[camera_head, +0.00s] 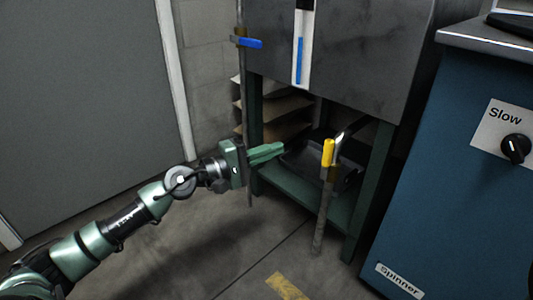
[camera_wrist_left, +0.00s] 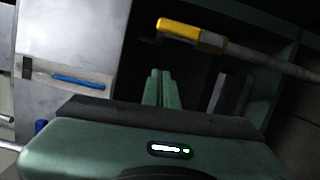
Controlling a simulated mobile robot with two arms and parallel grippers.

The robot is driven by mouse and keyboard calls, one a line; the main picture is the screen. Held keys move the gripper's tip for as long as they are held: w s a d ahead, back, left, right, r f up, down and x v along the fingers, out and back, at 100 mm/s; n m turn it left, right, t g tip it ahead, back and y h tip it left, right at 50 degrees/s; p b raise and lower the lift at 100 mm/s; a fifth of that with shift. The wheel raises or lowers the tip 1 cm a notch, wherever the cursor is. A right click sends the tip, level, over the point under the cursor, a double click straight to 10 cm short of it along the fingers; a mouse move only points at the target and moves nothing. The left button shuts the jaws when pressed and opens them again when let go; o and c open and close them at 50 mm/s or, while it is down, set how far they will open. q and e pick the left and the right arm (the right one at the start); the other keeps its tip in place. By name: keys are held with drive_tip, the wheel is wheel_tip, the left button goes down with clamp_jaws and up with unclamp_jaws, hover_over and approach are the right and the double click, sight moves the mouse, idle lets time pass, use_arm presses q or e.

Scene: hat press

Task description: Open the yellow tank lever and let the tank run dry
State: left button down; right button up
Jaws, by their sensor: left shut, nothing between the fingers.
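The yellow lever (camera_head: 328,152) sits on a valve at the top of a hanging pipe (camera_head: 323,215), below the grey tank (camera_head: 345,50). In the head view it stands upright, in line with the pipe. It also shows in the left wrist view (camera_wrist_left: 190,31), beyond my fingertips. My left gripper (camera_head: 283,149) is shut and empty, a little left of the lever and apart from it. Its closed fingers show in the left wrist view (camera_wrist_left: 159,76). A blue strip in a white gauge (camera_head: 299,62) shows on the tank's front. My right gripper is not in view.
A blue lever (camera_head: 250,43) is on a vertical pipe left of the tank. A dark tray (camera_head: 305,165) lies on the green stand's shelf (camera_head: 290,187). The blue Spinner cabinet (camera_head: 440,170) stands at the right. Floor at the left is clear.

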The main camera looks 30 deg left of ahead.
use_arm(q)
drive_tip(key=shift+v, duration=0.75)
